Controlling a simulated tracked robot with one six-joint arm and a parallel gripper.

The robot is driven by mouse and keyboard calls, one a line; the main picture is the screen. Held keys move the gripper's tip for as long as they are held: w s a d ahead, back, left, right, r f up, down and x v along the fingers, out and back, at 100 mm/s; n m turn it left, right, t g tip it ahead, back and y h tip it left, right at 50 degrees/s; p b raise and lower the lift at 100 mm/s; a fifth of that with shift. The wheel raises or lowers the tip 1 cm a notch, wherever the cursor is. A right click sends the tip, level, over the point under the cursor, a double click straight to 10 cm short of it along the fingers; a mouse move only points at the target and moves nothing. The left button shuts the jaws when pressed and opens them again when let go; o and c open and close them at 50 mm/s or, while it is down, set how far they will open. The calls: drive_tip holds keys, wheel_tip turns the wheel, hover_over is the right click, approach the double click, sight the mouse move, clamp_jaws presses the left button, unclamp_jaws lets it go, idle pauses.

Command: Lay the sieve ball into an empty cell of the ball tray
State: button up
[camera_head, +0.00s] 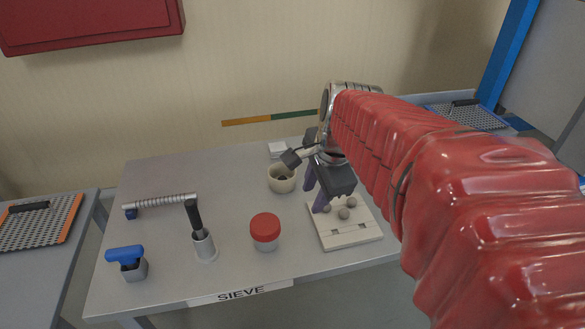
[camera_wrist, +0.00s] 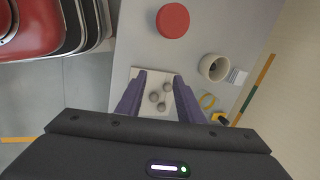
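The ball tray (camera_head: 345,236) is a pale, flat block on the right part of the table. Three grey balls sit at its far side: a left ball (camera_head: 326,208), a middle ball (camera_head: 344,214) and a right ball (camera_head: 351,201). In the wrist view the tray (camera_wrist: 147,77) and the balls (camera_wrist: 161,107) appear between my finger lines. My gripper (camera_head: 316,191), with purple fingers, is above the tray's far left side. In the wrist view my gripper (camera_wrist: 158,82) is open, fingers apart. I cannot tell which ball is the sieve ball, or which cells are empty.
A cream cup (camera_head: 281,184) with something dark inside stands behind the tray. A red-lidded jar (camera_head: 265,232) stands left of the tray.

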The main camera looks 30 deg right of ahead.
drive_tip(key=d+f+m, duration=0.3)
drive_tip(key=d+m, duration=1.1)
drive_tip(key=shift+d+m+y, duration=0.2)
drive_tip(key=shift+m+y, duration=0.1)
drive_tip(key=shift+m, duration=0.1)
drive_tip(key=shift+f, duration=0.15)
hover_over(345, 211)
drive_tip(key=s, duration=0.1)
drive_tip(key=f, duration=0.8)
drive_tip(key=shift+s+d, duration=0.15)
drive_tip(key=shift+d, duration=0.15)
drive_tip(key=shift+f, duration=0.15)
drive_tip(key=shift+x, duration=2.5)
drive_tip(key=shift+s+a, duration=0.15)
